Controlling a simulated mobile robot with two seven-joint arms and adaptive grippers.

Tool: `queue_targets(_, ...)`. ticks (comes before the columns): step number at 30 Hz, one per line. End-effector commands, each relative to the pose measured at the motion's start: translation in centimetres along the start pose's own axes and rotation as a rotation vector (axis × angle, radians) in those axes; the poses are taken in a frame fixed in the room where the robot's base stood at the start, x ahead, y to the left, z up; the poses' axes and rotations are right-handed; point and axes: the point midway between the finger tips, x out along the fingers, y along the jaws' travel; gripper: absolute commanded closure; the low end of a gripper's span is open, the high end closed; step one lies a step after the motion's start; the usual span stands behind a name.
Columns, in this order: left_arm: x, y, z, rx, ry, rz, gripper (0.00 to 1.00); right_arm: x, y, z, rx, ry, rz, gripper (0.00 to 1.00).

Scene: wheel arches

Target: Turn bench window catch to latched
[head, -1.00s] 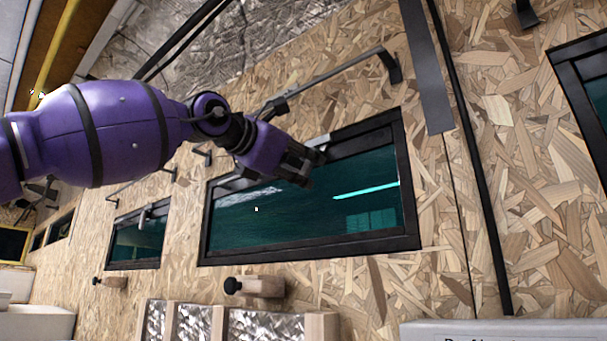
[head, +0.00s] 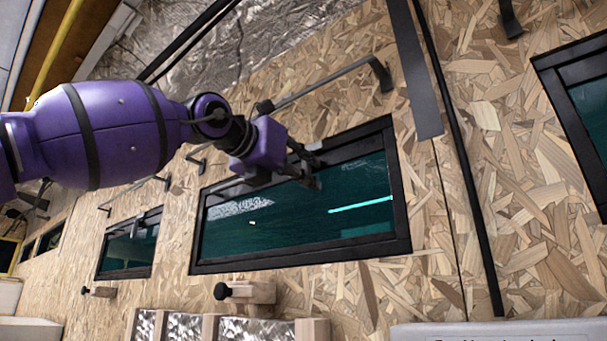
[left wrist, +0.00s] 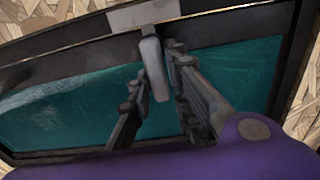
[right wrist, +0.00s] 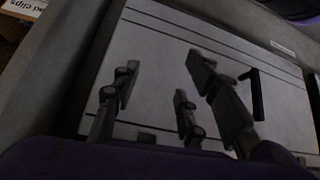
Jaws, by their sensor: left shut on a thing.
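The dark-framed bench window (head: 300,215) with teal glass is set in the chipboard wall in the head view. Its catch shows in the left wrist view as a rounded grey lever (left wrist: 155,68) below a pale plate (left wrist: 146,15) on the frame; the lever points down over the glass. My left gripper (head: 316,170) is at the window's upper edge, with a finger on each side of the lever (left wrist: 160,85), shut on it. In the head view, my gripper mostly hides the catch. My right gripper (right wrist: 160,75) is open and empty, over a pale panel.
A smaller window (head: 128,245) is to the left and another (head: 585,110) is at the right edge. A black-knobbed wooden block (head: 250,292) sticks out below the bench window. A thin dark bar (head: 325,82) runs above it. The right wrist view shows a black handle (right wrist: 256,95) on the panel.

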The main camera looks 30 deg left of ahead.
Motion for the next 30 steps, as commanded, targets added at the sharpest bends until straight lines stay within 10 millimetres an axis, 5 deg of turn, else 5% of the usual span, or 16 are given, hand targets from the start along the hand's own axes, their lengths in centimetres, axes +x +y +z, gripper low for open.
queue_targets(13, -0.19, 0.13, 0.48, -0.016, -0.011, 0.001, 1.00, -0.39, 0.07, 0.66, 0.002, -0.012, 0.002, 0.60)
queue_targets(14, -0.19, 0.13, 0.47, -0.016, -0.011, 0.001, 0.80, -0.38, 0.07, 0.66, 0.002, -0.012, 0.002, 0.60)
queue_targets(17, -0.15, 0.10, 0.36, -0.014, -0.008, 0.001, 0.67, -0.35, 0.05, 0.59, 0.002, -0.011, 0.002, 0.60)
queue_targets(30, -0.70, 0.00, 0.14, -0.011, -0.003, 0.000, 0.66, -0.03, -0.02, -0.06, 0.001, 0.002, 0.000, 0.60)
